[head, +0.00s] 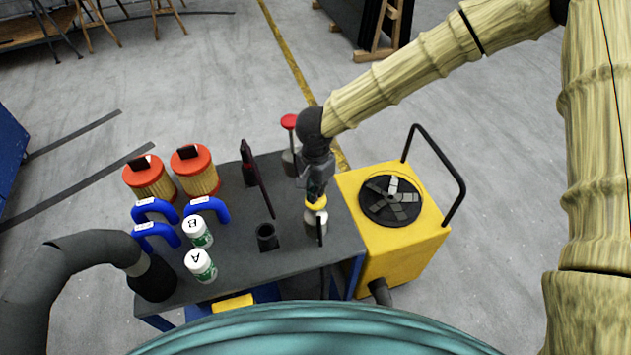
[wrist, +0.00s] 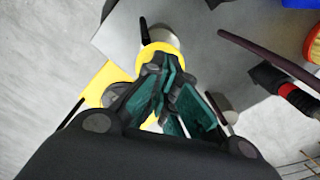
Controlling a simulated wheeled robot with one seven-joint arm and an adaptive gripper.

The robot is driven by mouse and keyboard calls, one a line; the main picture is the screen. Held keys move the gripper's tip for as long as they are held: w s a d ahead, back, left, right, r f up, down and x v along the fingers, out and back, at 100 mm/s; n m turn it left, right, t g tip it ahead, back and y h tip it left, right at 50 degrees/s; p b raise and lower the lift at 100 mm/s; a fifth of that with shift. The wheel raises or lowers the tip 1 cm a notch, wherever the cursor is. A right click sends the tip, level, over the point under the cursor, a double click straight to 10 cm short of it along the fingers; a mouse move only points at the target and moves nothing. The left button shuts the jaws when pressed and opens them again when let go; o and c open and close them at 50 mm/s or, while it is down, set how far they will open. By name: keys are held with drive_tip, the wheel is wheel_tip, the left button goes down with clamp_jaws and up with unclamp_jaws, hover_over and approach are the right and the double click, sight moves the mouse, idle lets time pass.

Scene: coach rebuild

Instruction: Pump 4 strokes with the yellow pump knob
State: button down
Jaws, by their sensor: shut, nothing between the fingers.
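The yellow pump knob (head: 317,204) sits on top of a pale can-shaped pump body (head: 314,224) near the right edge of the grey cart top. A dark spout or lever stands beside it. My gripper (head: 316,190) points down right over the knob, shut and empty. In the wrist view the yellow knob (wrist: 158,50) shows just beyond the tips of my shut fingers (wrist: 164,66), partly hidden by them. I cannot tell whether the fingertips touch the knob.
A red-knobbed pump (head: 289,122) stands behind my gripper. A dark upright tool (head: 250,165) and a black cup (head: 267,238) are to the left, with white bottles (head: 199,233), blue handles (head: 207,208) and orange filters (head: 195,172) farther left. A yellow machine (head: 400,245) adjoins the right.

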drive_tip(key=shift+f, duration=1.55)
drive_tip(key=shift+s, duration=0.1)
wheel_tip(320, 180, up, 3)
drive_tip(key=shift+f+p, duration=0.15)
drive_tip(key=shift+p, duration=0.95)
wheel_tip(320, 180, up, 10)
drive_tip(key=shift+f, duration=0.25)
drive_tip(key=shift+r, duration=0.1)
drive_tip(key=shift+r, duration=2.95)
